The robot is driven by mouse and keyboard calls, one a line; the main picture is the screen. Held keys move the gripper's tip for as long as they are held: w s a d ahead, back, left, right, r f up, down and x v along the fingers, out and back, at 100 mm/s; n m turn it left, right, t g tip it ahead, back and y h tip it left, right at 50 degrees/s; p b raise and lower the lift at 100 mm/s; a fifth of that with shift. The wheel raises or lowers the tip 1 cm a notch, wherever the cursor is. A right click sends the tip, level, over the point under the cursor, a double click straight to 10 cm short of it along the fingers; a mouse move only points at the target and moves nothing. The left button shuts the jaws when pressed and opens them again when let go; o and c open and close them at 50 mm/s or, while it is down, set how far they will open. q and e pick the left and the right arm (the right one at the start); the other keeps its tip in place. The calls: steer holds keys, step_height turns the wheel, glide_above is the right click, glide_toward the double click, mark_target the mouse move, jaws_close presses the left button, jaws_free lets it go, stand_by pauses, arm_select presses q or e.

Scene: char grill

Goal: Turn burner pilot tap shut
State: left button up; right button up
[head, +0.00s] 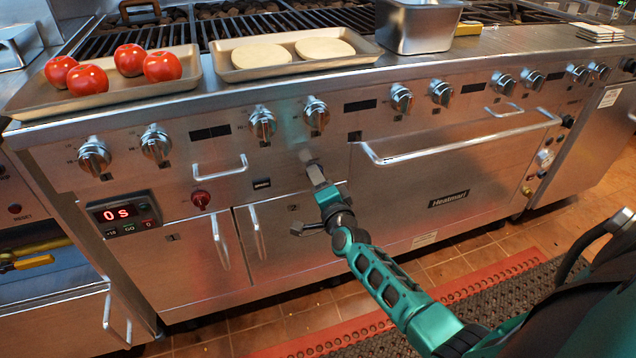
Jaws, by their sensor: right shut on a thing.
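My right gripper (309,160) reaches in from the lower right to the range's steel front panel, just below a row of silver knobs. It is shut on a small fitting at the panel, which appears to be the burner pilot tap. The fingers hide almost all of the tap, so I cannot tell how far it is turned. A knob (316,114) sits just above the fingers, apart from them. A small dark label (262,183) is to their left. My left gripper is not in view.
A red knob (201,199) and a bar handle (220,168) are left of the gripper. A long oven handle (460,140) juts out to the right. A tomato tray (110,100) and a tray with two pale rounds (295,72) lie on top.

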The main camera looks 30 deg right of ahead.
arm_select(q)
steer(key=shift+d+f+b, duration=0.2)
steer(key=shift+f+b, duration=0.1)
steer(key=shift+b, duration=0.05)
arm_select(e)
steer(key=shift+m, duration=1.6)
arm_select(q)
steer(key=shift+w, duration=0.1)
arm_select(e)
steer(key=shift+m, duration=0.3)
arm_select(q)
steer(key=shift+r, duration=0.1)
arm_select(e)
steer(key=o, duration=1)
steer(key=shift+s, duration=0.15)
arm_select(q)
steer(key=p, duration=0.1)
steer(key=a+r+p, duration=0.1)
steer(key=p, duration=0.1)
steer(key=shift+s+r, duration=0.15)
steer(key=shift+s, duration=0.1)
arm_select(e)
steer(key=v, duration=1.2)
steer(key=shift+s+a, duration=0.1)
steer(key=shift+s, duration=0.3)
